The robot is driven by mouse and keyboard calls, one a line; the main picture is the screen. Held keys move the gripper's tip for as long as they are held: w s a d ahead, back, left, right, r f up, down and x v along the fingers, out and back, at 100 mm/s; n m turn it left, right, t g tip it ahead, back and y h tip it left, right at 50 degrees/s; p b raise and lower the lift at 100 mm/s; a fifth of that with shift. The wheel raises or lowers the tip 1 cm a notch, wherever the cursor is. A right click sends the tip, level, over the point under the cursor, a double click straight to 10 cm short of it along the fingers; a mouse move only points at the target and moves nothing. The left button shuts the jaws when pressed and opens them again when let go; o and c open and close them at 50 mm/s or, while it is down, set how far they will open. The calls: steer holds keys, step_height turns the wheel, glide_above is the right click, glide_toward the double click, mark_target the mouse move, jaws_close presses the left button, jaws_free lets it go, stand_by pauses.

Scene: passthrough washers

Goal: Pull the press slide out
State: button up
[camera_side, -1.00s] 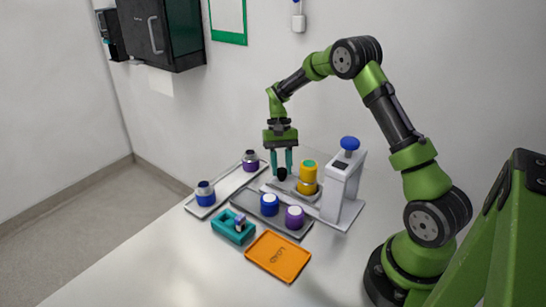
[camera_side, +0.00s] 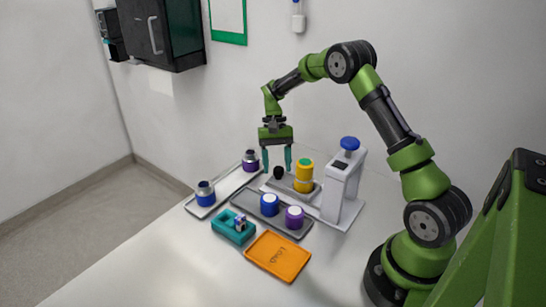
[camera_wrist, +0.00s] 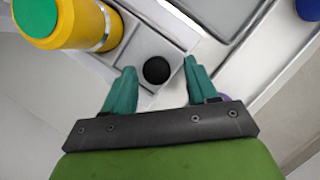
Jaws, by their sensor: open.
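The press slide (camera_side: 290,184) is a grey plate at the foot of the white press (camera_side: 341,186). It has a round black knob (camera_side: 278,173) at its outer end and carries a yellow cylinder (camera_side: 304,176) with a green top. The slide extends out to the left of the press. My gripper (camera_side: 276,168) is open, with its teal fingers around the knob. In the wrist view, the knob (camera_wrist: 156,70) lies between the spread fingertips (camera_wrist: 160,66), with a gap on each side. The yellow cylinder (camera_wrist: 75,22) stands at the upper left there.
A grey tray (camera_side: 250,205) with blue and purple capped jars lies in front of the slide. A pale tray (camera_side: 226,188) with two dark-topped jars is at left. A teal holder (camera_side: 232,230) and orange tray (camera_side: 278,256) are nearer. The front table is clear.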

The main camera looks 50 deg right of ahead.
steer(key=v, duration=1.6)
steer(key=shift+r, duration=0.35)
steer(key=shift+w, duration=0.1)
steer(key=s+a+r+n+t, duration=0.2)
steer(key=s+a+t, duration=0.3)
steer(key=s+a, duration=0.5)
steer(key=s+a+r+n+t+h, duration=0.1)
steer(key=s+a+r+n+t, duration=0.2)
steer(key=s+a, duration=0.7)
steer(key=s+t, duration=0.2)
steer(key=s, duration=0.1)
steer(key=shift+s+a+r, duration=0.15)
steer(key=shift+s+a, duration=0.1)
steer(key=shift+a, duration=0.1)
